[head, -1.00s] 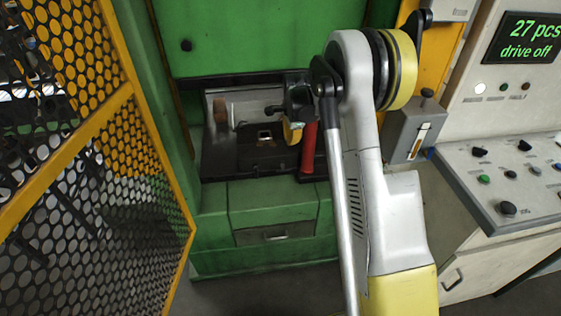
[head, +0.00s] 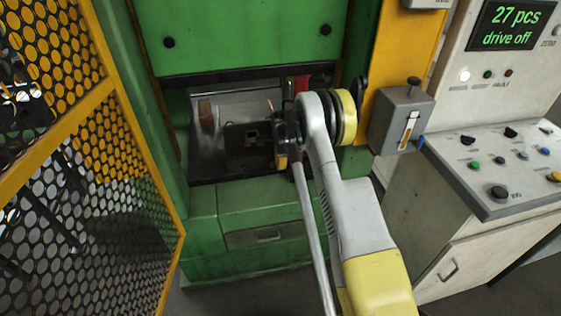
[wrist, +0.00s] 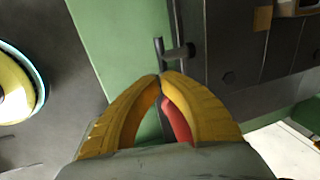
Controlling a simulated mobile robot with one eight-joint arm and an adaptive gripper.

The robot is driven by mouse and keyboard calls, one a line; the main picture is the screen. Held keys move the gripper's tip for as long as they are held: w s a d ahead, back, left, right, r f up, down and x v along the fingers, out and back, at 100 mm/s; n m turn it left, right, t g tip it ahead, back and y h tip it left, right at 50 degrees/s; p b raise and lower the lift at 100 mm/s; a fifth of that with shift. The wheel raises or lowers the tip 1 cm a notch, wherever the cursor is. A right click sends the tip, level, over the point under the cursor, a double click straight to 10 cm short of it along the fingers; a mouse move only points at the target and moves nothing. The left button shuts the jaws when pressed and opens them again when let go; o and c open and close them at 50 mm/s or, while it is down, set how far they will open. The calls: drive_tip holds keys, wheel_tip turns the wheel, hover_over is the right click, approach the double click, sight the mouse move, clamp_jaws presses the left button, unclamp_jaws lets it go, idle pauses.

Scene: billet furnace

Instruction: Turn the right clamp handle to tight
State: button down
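The red clamp handle (head: 301,84) shows at the right of the press opening, its red end just below the green door. Its lower part is hidden behind my arm. My gripper (head: 282,150) is in front of the opening, below and slightly left of that red end. In the wrist view the yellow fingertips (wrist: 161,76) come together. Red of the handle (wrist: 178,122) shows through the gap between the fingers, behind the tips. A dark rod with a side knob (wrist: 180,52) stands just beyond the tips. I cannot tell whether the fingers touch the handle.
A dark block (head: 245,140) sits inside the opening. The green door (head: 240,35) hangs above it. A yellow mesh guard (head: 70,170) stands at the left. A grey lever box (head: 400,118) and the control console (head: 500,170) stand at the right.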

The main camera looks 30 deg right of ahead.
drive_tip(key=shift+w+f, duration=0.15)
drive_tip(key=shift+f, duration=0.75)
